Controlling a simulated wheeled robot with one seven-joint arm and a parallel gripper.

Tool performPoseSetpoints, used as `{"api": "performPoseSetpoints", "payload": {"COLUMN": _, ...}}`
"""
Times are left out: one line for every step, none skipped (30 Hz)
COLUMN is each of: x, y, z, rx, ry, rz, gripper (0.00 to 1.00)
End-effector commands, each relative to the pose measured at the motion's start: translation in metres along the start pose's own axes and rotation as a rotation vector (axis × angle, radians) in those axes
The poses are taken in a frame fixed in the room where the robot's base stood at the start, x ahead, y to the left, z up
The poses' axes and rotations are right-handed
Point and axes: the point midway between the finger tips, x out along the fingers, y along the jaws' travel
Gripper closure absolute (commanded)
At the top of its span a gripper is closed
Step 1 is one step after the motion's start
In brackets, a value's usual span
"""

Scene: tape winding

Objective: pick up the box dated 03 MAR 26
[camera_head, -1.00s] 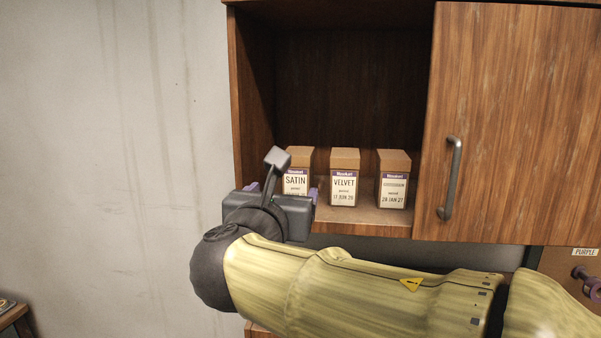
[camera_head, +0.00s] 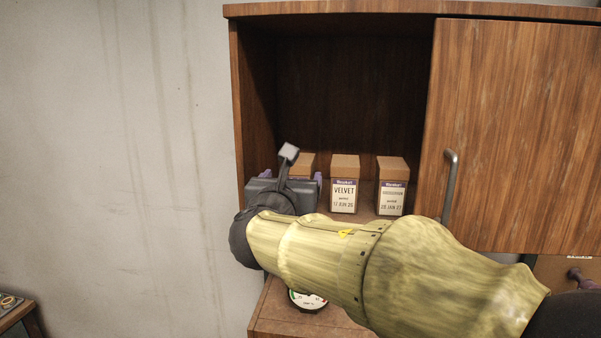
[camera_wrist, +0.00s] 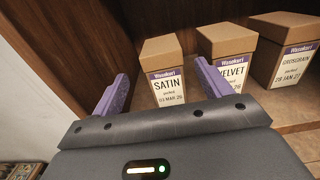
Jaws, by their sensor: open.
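The SATIN box (camera_wrist: 167,85), brown with a white label, stands upright on the cabinet shelf. In the head view only the top of this box (camera_head: 303,163) shows behind my gripper (camera_head: 291,180). In the wrist view my gripper (camera_wrist: 161,70) is open, with purple fingers apart. The SATIN box lies ahead of the gap between them, apparently not gripped. The right finger overlaps the lower left of the VELVET box (camera_wrist: 228,43) in the picture.
The VELVET box (camera_head: 344,185) and the GROSGRAIN box (camera_head: 392,187), dated 28 JAN 27, stand to the right on the shelf. The cabinet side wall (camera_head: 256,115) is close on the left. A wooden door (camera_head: 520,130) with a handle covers the right. A gauge (camera_head: 308,299) sits below.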

Motion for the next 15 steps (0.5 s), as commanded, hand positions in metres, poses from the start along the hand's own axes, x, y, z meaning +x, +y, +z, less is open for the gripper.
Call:
{"api": "performPoseSetpoints", "payload": {"x": 0.010, "y": 0.000, "z": 0.003, "rx": -0.004, "ry": 0.002, "rz": -0.003, "gripper": 0.23}}
{"api": "performPoseSetpoints", "payload": {"x": 0.015, "y": 0.000, "z": 0.003, "rx": -0.004, "ry": 0.001, "rz": -0.003, "gripper": 0.23}}
{"api": "performPoseSetpoints", "payload": {"x": 0.021, "y": 0.000, "z": 0.003, "rx": -0.003, "ry": 0.002, "rz": -0.003, "gripper": 0.23}}
{"api": "performPoseSetpoints", "payload": {"x": 0.025, "y": 0.000, "z": 0.003, "rx": -0.003, "ry": 0.001, "rz": -0.002, "gripper": 0.23}}
{"api": "performPoseSetpoints", "payload": {"x": 0.029, "y": -0.001, "z": 0.002, "rx": -0.003, "ry": 0.001, "rz": -0.002, "gripper": 0.23}}
{"api": "performPoseSetpoints", "payload": {"x": 0.032, "y": -0.001, "z": 0.001, "rx": -0.001, "ry": 0.002, "rz": -0.003, "gripper": 0.23}}
{"api": "performPoseSetpoints", "payload": {"x": 0.034, "y": -0.001, "z": 0.001, "rx": -0.001, "ry": 0.001, "rz": -0.002, "gripper": 0.23}}
{"api": "performPoseSetpoints", "payload": {"x": 0.035, "y": -0.001, "z": 0.001, "rx": -0.001, "ry": 0.001, "rz": -0.002, "gripper": 0.23}}
{"api": "performPoseSetpoints", "payload": {"x": 0.035, "y": -0.001, "z": 0.000, "rx": -0.001, "ry": 0.001, "rz": -0.002, "gripper": 0.23}}
{"api": "performPoseSetpoints", "payload": {"x": 0.035, "y": -0.001, "z": 0.000, "rx": 0.000, "ry": 0.001, "rz": -0.001, "gripper": 0.23}}
{"api": "performPoseSetpoints", "payload": {"x": 0.035, "y": -0.001, "z": 0.000, "rx": 0.000, "ry": 0.001, "rz": -0.001, "gripper": 0.23}}
{"api": "performPoseSetpoints", "payload": {"x": 0.035, "y": -0.001, "z": -0.001, "rx": 0.000, "ry": 0.001, "rz": -0.001, "gripper": 0.23}}
{"api": "performPoseSetpoints", "payload": {"x": 0.035, "y": -0.001, "z": -0.001, "rx": 0.000, "ry": 0.001, "rz": -0.002, "gripper": 0.23}}
{"api": "performPoseSetpoints", "payload": {"x": 0.035, "y": -0.001, "z": -0.001, "rx": 0.000, "ry": 0.001, "rz": -0.002, "gripper": 0.23}}
{"api": "performPoseSetpoints", "payload": {"x": 0.035, "y": -0.001, "z": -0.001, "rx": 0.000, "ry": 0.001, "rz": -0.002, "gripper": 0.23}}
